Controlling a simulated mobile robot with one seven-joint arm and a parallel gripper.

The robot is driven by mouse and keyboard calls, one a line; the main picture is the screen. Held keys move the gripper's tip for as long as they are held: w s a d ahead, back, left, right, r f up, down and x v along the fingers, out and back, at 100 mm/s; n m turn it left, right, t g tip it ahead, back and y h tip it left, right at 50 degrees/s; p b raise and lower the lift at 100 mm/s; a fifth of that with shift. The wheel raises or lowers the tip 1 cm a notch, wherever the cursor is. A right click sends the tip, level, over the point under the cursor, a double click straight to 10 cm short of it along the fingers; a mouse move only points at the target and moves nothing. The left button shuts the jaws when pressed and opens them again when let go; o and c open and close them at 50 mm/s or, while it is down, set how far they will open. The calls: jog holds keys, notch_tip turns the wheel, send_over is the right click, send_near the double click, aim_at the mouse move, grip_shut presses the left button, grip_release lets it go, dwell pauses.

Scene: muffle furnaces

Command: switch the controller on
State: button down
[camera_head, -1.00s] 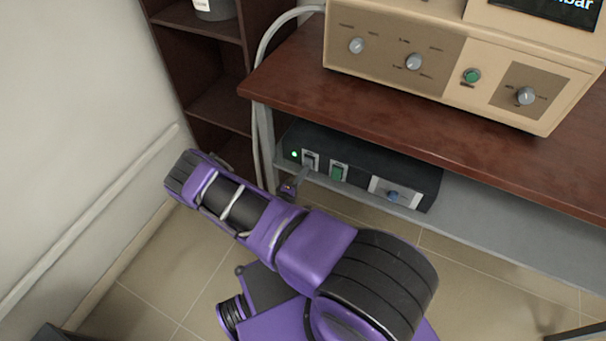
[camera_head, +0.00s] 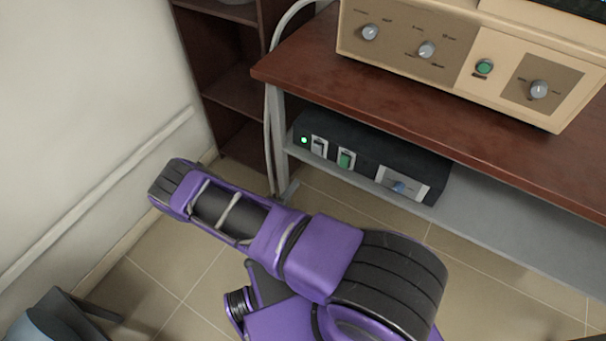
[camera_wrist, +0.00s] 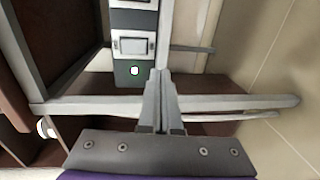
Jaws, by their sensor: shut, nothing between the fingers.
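The controller is a black box (camera_head: 380,160) on the grey shelf under the table. On its front are a lit green lamp (camera_head: 304,140), a grey rocker switch (camera_head: 319,147), a green rocker (camera_head: 346,159) and a blue knob (camera_head: 398,187) on a light plate. In the wrist view, the rocker switch (camera_wrist: 133,46) and lit lamp (camera_wrist: 134,71) are at the upper middle. My gripper (camera_wrist: 161,74) is shut and empty, its tips just right of the lamp in that picture and apparently back from the panel. In the head view I cannot make out its fingers.
The grey shelf (camera_head: 480,213) and table leg (camera_head: 277,130) border the controller. A beige furnace panel (camera_head: 450,65) with knobs stands on the brown tabletop (camera_head: 300,75). A pale cable runs beside the leg. A dark bookcase (camera_head: 230,90) stands behind; tiled floor is open in front.

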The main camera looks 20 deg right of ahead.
jog(key=shift+s+a+f, duration=0.2)
jog(key=shift+s+a, duration=0.55)
jog(key=shift+a, duration=0.2)
